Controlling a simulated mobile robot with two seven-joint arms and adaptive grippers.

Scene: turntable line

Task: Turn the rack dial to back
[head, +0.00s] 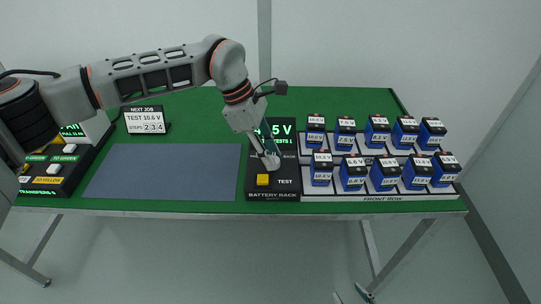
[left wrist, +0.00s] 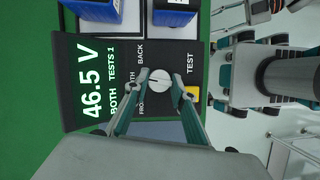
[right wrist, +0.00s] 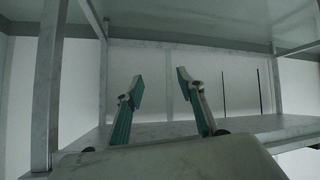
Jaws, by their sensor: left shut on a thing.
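The battery rack's black control panel (head: 285,190) stands at the table's middle, left of the battery rows. In the left wrist view its display (left wrist: 92,85) reads 46.5 V, BOTH, TESTS 1. The light round dial (left wrist: 159,80) sits beside FRONT, BOTH and BACK labels, partly covered by the fingers. My left gripper (left wrist: 159,77) is shut on the dial, one finger on each side; the head view shows this gripper (head: 269,158) coming down onto the panel. My right gripper (right wrist: 157,90) is open and empty, away from the table and out of the head view.
A yellow TEST button (head: 263,180) is close to the dial. Blue batteries (head: 353,174) stand in two rows at the right. A grey mat (head: 165,172) lies bare at the left. A NEXT JOB sign (head: 145,119) reads TEST 10.6 V, steps 2 3 4.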

